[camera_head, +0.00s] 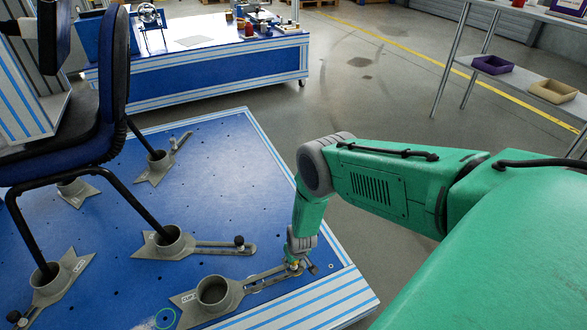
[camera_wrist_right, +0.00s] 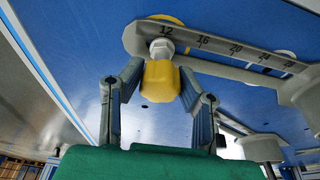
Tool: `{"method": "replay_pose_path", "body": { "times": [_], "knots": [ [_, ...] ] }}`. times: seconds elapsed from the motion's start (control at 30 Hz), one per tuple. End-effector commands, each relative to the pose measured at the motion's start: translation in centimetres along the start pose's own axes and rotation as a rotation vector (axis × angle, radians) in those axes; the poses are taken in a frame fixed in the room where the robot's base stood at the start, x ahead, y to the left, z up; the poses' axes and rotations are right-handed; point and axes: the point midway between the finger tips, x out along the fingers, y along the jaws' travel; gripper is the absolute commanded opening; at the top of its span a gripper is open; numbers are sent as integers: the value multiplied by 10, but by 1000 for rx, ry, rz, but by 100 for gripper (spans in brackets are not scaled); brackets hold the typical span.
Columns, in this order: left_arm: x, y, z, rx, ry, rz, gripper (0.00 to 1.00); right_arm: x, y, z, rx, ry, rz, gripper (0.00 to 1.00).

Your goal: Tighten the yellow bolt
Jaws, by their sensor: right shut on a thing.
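The yellow bolt (camera_wrist_right: 158,82) has a faceted yellow head below a pale collar. It sits at the slotted grey arm (camera_wrist_right: 225,56) of a clamp, beside the number 12. My right gripper (camera_wrist_right: 160,88) has its two fingers on either side of the yellow head and is shut on it. In the head view my right gripper (camera_head: 304,262) reaches down to the outer end of the clamp's arm, and only a speck of the yellow bolt (camera_head: 294,264) shows. The clamp's round cup (camera_head: 213,291) is empty. My left gripper is not in view.
A blue chair (camera_head: 112,70) stands on the blue platform (camera_head: 225,165), its legs in several grey cups with slotted arms. A workbench (camera_head: 200,60) stands behind. A shelf (camera_head: 520,80) with bins is at the right. Grey floor lies between.

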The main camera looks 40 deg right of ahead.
Motion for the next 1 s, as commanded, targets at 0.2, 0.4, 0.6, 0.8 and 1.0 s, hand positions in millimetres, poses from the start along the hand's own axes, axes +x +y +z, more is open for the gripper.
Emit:
{"method": "replay_pose_path", "body": {
  "times": [0.2,0.4,0.6,0.8,1.0],
  "knots": [
    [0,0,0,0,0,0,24,1,-3,2,226,-3,59,0],
    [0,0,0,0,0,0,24,1,-2,2,257,-4,65,0],
    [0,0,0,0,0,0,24,1,-3,3,297,-5,77,0],
    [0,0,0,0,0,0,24,1,-3,4,514,-3,136,0],
    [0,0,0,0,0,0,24,1,-2,4,597,-4,154,0]
  ]
}}
